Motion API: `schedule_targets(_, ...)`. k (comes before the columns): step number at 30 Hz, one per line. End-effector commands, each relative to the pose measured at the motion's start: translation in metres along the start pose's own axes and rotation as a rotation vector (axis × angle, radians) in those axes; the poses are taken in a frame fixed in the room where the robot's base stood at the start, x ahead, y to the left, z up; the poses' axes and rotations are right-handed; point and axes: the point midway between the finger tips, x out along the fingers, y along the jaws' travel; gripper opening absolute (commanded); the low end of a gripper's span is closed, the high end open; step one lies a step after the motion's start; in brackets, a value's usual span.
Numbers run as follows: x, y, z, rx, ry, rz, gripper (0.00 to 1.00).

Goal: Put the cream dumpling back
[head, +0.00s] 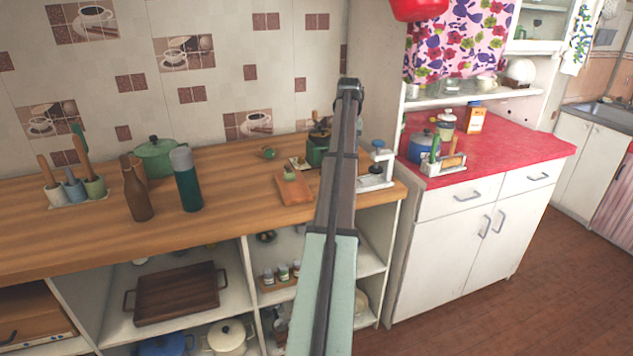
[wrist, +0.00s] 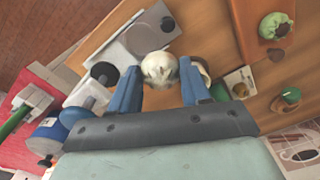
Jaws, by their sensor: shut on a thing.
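The cream dumpling (wrist: 160,68) is pale, round and pleated, and sits between the two blue fingers of my gripper (wrist: 159,82) in the wrist view. My gripper is shut on it. Behind it lie the wooden counter and a grey-white scale-like device (wrist: 128,45). A second pale rounded thing (wrist: 202,72) shows partly behind the right finger; I cannot tell what it is. A green dumpling-like thing (wrist: 275,26) lies on a wooden board (wrist: 255,50). In the head view my arm hides the gripper and the dumpling.
In the head view the board (head: 294,190) and the white device (head: 377,180) stand either side of my arm. A dark green pot-like thing (head: 317,156) is behind. A green bottle (head: 187,182) and brown bottle (head: 136,190) stand left. The red counter (head: 490,148) is right.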

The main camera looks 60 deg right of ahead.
Motion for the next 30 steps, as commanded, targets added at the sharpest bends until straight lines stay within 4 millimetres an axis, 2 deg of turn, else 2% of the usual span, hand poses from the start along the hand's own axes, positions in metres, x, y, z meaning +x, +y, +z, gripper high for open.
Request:
schedule_targets(3,-0.003,-0.045,0.004,-0.053,0.005,0.0,0.39)
schedule_targets(9,-0.007,-0.115,0.025,-0.136,0.016,-0.001,0.39)
schedule_targets(15,-0.008,-0.157,0.052,-0.174,0.019,-0.001,0.39)
schedule_targets(17,-0.007,-0.164,0.063,-0.163,0.018,-0.002,0.39)
schedule_targets(20,-0.004,-0.161,0.076,-0.1,0.011,-0.001,0.39)
schedule_targets(30,0.001,-0.16,0.077,0.025,-0.002,0.0,0.39)
